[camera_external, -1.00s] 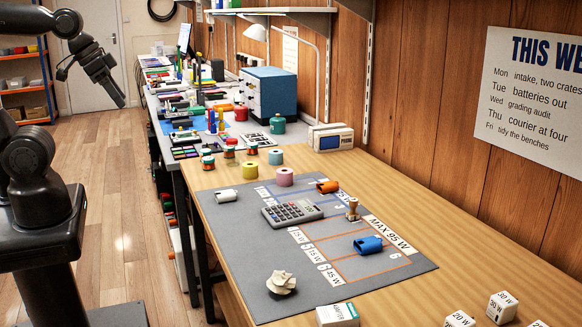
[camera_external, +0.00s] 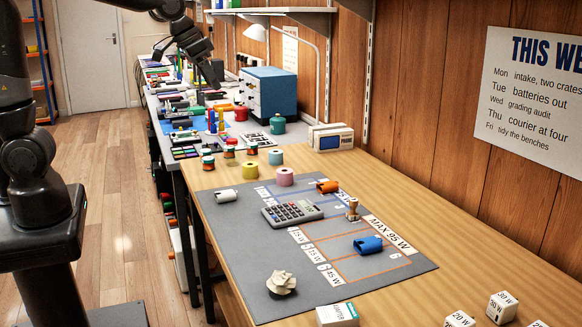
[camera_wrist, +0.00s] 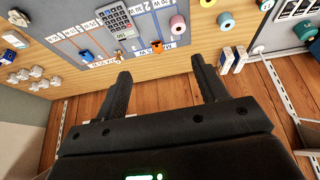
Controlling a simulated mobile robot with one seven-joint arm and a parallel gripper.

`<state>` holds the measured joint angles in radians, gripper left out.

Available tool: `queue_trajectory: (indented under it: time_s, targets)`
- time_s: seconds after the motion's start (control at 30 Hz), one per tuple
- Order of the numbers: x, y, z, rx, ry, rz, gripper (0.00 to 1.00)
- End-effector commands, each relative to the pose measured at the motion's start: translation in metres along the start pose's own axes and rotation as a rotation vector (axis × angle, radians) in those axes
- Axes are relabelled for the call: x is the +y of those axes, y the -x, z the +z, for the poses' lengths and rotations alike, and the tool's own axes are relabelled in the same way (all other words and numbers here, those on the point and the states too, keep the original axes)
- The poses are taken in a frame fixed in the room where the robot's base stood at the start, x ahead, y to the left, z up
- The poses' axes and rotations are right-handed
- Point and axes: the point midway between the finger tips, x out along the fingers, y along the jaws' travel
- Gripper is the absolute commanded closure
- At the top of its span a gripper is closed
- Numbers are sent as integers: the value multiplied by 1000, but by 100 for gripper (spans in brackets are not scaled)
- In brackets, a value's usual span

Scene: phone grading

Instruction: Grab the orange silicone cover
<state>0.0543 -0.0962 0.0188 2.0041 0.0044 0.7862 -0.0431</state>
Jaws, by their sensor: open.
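The orange silicone cover (camera_external: 327,186) lies on the grey mat (camera_external: 232,240), just right of and beyond the calculator (camera_external: 292,212). It also shows as a small orange piece in the wrist view (camera_wrist: 157,47). My gripper (camera_external: 214,82) is in the air over the far part of the bench, well above and apart from the cover. In the wrist view my gripper (camera_wrist: 160,75) has its two fingers wide apart with nothing between them.
A blue cover (camera_external: 368,245), a small wooden stamp (camera_external: 352,210), a white roll (camera_external: 226,196) and a pale crumpled piece (camera_external: 281,283) lie on the mat. Tape rolls (camera_external: 285,177) stand behind. White wattage cubes (camera_external: 502,307) sit at the front right. A wooden wall (camera_external: 420,110) borders the bench.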

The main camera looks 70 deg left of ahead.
Motion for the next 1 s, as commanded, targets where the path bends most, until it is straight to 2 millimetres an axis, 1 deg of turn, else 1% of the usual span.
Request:
queue_trajectory:
  time_s: [0.03, 0.17, 0.2, 0.27, 0.3, 0.37, 0.4, 0.47, 0.5, 0.57, 0.6, 0.67, 0.7, 0.8, 0.9, 1.0]
  targets:
    - [2, -16, -15, -8, -1, 0, 35]
    - [8, -52, -49, -17, -2, 0, 35]
    - [10, -64, -58, -19, -2, -1, 35]
    - [13, -83, -72, -22, -2, -1, 35]
    - [14, -96, -80, -26, -2, -2, 35]
    - [18, -116, -92, -29, -3, -3, 35]
    - [20, -131, -100, -31, -3, -3, 35]
    - [23, -152, -110, -35, -4, -4, 35]
    - [26, -168, -116, -38, -5, -4, 35]
    - [29, -190, -125, -40, -7, -5, 35]
    - [32, -206, -130, -43, -8, -6, 35]
    - [35, -230, -136, -46, -10, -7, 35]
    - [37, -245, -140, -49, -11, -8, 35]
    - [42, -278, -146, -51, -13, -9, 35]
    - [46, -302, -149, -54, -15, -10, 35]
    - [48, -316, -151, -55, -16, -11, 35]
